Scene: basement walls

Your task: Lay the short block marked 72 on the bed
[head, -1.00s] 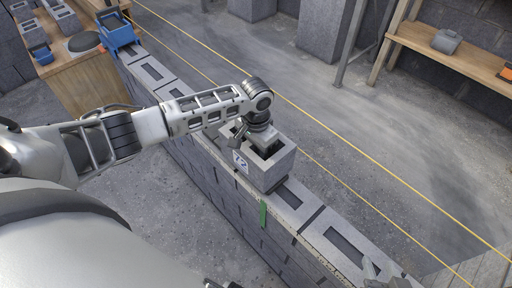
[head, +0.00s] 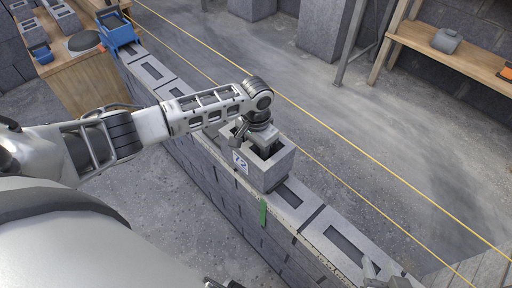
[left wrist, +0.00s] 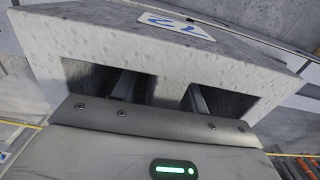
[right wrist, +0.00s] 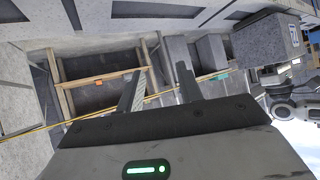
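The short block marked 72 (head: 262,172) is a grey hollow block with a white label. It sits upright at the top of the block wall (head: 298,205); I cannot tell whether it rests fully or hangs slightly above. My left gripper (head: 266,148) reaches down into its hollows. In the left wrist view, the fingers (left wrist: 160,92) straddle the middle web of the block (left wrist: 95,45) and appear closed on it. The bed under the block is hidden. My right gripper (right wrist: 160,65) is open and empty; its wrist view also shows the block (right wrist: 260,45).
A green marker (head: 262,213) hangs on the wall's near face beside a pale marked strip (head: 325,258). Yellow lines (head: 330,172) run along the wall's far side. A blue tool (head: 117,32) stands at the wall's far end, near a wooden table (head: 85,75) with blocks.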

